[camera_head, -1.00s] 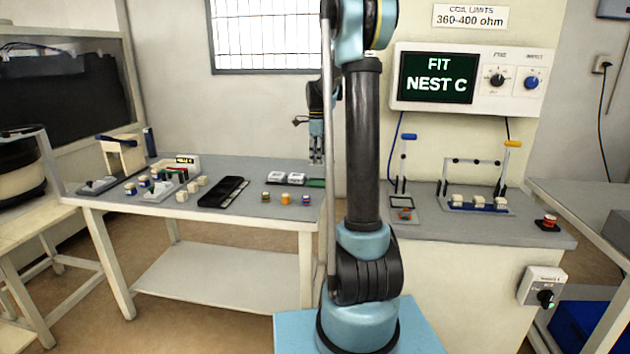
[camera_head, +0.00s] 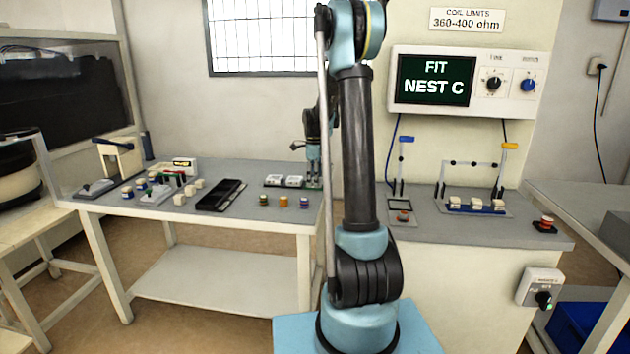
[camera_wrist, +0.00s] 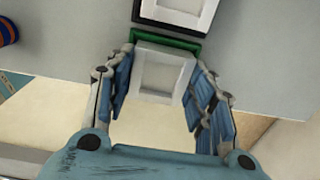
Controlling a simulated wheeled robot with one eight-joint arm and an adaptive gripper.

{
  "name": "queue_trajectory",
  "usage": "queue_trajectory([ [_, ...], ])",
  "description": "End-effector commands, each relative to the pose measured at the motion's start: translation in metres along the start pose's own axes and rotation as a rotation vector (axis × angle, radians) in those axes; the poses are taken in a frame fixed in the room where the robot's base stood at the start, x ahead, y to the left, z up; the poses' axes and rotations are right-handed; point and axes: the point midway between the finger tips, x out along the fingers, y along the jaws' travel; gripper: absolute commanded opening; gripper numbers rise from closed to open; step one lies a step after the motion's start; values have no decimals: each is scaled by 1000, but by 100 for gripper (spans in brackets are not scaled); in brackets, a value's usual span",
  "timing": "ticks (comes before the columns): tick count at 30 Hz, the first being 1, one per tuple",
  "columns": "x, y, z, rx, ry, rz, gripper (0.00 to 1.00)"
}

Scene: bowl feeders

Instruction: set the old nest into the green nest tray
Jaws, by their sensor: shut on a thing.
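The old nest (camera_wrist: 162,74), a pale square block with a shallow square recess, is between the fingers of my gripper (camera_wrist: 165,80) in the wrist view. My gripper is shut on it. The green nest tray (camera_wrist: 172,43) shows as a dark green edge just beyond the nest; most of it is hidden by the nest, and I cannot tell whether the two touch. In the head view, my gripper (camera_head: 313,180) is low at the right end of the back of the left table, over the green tray; the held nest is not clear there.
A black tray with two white nests (camera_head: 294,181) stands just left of my gripper; one of its nests (camera_wrist: 182,10) shows in the wrist view. Several small coloured spools (camera_head: 283,202) stand in front. A black bin (camera_head: 221,195) lies further left. The display reads "FIT NEST C".

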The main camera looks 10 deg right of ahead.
Motion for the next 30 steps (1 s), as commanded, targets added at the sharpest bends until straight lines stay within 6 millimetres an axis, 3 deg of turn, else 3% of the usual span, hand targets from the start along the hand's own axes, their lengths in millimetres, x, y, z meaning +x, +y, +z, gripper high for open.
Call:
queue_trajectory([
  [2,1,0,0,0,0,0,18],
  [3,1,0,0,0,0,0,59],
  [5,1,0,0,0,0,0,70],
  [19,-7,0,-1,1,0,0,70],
  [30,-71,0,-2,2,0,0,70],
])
